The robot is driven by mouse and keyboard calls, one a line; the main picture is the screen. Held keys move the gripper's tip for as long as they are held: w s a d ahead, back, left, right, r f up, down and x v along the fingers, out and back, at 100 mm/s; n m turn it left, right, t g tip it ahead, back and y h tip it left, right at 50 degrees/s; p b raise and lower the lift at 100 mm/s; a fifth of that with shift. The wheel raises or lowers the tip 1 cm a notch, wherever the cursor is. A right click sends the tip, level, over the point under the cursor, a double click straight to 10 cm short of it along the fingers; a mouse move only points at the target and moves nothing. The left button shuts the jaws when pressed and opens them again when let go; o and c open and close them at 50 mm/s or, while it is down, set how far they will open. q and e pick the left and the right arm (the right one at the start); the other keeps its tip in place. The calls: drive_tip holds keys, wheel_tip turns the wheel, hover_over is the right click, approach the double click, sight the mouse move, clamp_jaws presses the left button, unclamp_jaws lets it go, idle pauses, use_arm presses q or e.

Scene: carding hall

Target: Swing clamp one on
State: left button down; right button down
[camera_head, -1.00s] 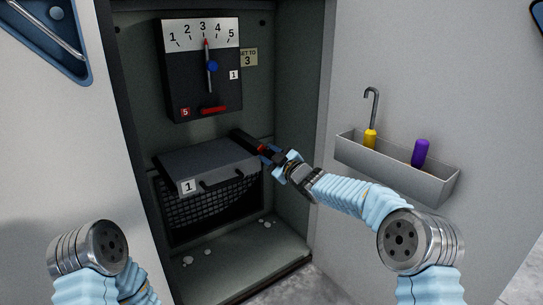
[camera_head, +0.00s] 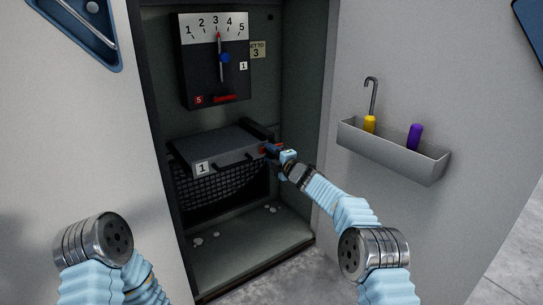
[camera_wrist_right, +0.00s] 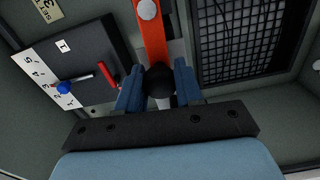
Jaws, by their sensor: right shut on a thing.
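Clamp one appears as a red arm (camera_head: 270,148) at the right front corner of the dark box (camera_head: 222,148) marked 1. In the right wrist view the clamp is an orange-red bar (camera_wrist_right: 152,38) with a pale bolt and a black ball knob (camera_wrist_right: 160,84). My right gripper (camera_head: 279,153) is shut on the knob, with a blue finger on each side of it in the wrist view. The fingers partly hide the clamp in the head view. My left gripper is out of view; only my left arm shows at lower left.
Above the box, a dial panel (camera_head: 200,75) has its pointer at 3, with a "set to 3" tag (camera_head: 258,50) beside it. A grey tray (camera_head: 395,154) on the right wall holds a yellow-handled hook (camera_head: 370,123) and a purple-handled tool (camera_head: 414,136). Pale tufts lie on the cabinet floor (camera_head: 240,245).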

drive_tip(key=shift+f+n+b, duration=0.3)
drive_tip(key=shift+n+b, duration=0.1)
drive_tip(key=shift+n, duration=0.1)
drive_tip(key=c, duration=0.7)
unclamp_jaws()
drive_tip(key=shift+s+d+f+b, duration=0.1)
drive_tip(key=shift+s+d+b, duration=0.3)
drive_tip(key=shift+s+b, duration=0.1)
drive_tip(key=b+v, duration=0.2)
drive_tip(key=v, duration=1)
drive_tip(key=shift+s+d, duration=0.1)
drive_tip(key=shift+s, duration=0.15)
